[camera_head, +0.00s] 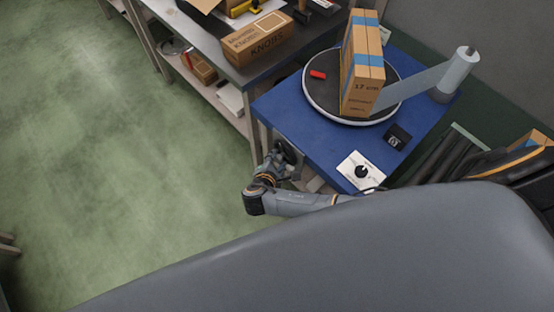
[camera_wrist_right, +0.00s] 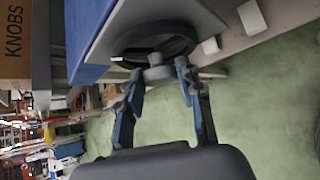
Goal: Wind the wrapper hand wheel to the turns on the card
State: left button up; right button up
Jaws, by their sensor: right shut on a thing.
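The dark hand wheel (camera_head: 288,151) is on the front side of the blue wrapper table (camera_head: 285,108). In the right wrist view the wheel (camera_wrist_right: 186,47) shows as a dark ring with a grey knob (camera_wrist_right: 157,72) toward me. My right gripper (camera_head: 276,160) is at the wheel. Its fingertips (camera_wrist_right: 158,76) sit on either side of the knob, shut on it. A white card (camera_head: 354,181) with a dark round dial lies at the table's near corner; no writing on it can be read. A small black box with a white mark (camera_head: 397,137) stands near it. My left gripper is not in view.
A round turntable (camera_head: 318,106) carries a tall carton (camera_head: 361,75) with blue bands. Film runs from it to a roll post (camera_head: 458,72).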

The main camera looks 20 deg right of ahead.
jog(key=o, duration=1.2)
jog(key=shift+c, duration=0.2)
jog(key=shift+s+a, duration=0.1)
jog(key=v, duration=1.2)
jog(key=shift+c, duration=0.2)
